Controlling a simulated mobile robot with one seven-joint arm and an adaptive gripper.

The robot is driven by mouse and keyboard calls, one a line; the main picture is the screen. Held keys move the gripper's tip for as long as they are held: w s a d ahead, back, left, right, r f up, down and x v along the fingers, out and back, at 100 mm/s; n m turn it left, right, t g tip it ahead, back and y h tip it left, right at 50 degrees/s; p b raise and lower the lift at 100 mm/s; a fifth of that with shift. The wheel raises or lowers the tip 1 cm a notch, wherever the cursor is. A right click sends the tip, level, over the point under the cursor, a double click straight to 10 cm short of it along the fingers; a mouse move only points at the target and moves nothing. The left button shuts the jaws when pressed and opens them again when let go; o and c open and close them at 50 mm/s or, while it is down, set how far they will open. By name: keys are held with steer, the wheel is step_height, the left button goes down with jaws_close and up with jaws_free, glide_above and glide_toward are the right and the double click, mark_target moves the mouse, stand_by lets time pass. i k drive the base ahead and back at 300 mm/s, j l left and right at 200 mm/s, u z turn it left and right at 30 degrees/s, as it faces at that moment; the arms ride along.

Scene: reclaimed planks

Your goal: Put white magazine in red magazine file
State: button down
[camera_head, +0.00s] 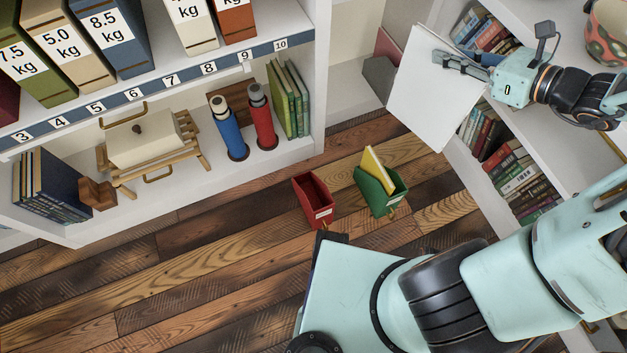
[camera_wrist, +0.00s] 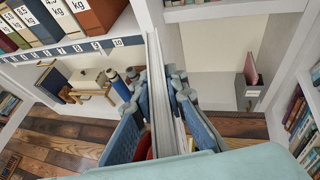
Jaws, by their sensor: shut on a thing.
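The white magazine (camera_head: 428,88) is held high in the upper right of the head view, its broad face showing. My gripper (camera_head: 447,60) is shut on it near its upper edge. In the wrist view the magazine (camera_wrist: 160,95) is edge-on between the two fingers of my gripper (camera_wrist: 160,110). The red magazine file (camera_head: 313,199) stands on the plank floor, below and left of the magazine, and looks empty. In the wrist view a bit of red shows behind the fingers, mostly hidden.
A green file (camera_head: 381,190) holding a yellow magazine (camera_head: 377,168) stands right of the red file. A white shelf (camera_head: 170,185) with bottles and books is at left. A bookcase (camera_head: 510,165) is at right. Floor (camera_head: 200,260) left of the red file is clear.

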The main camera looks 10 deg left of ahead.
mark_target(312, 204)
steer(key=j+z, duration=0.2)
steer(key=j, duration=0.2)
steer(key=k+j+z, duration=0.1)
steer(key=j+z, duration=0.15)
steer(key=k+j+z, duration=0.2)
steer(key=j, duration=0.3)
steer(key=j+z, duration=0.2)
steer(key=j, duration=0.15)
steer(key=k+j+z, duration=0.2)
steer(key=j, duration=0.15)
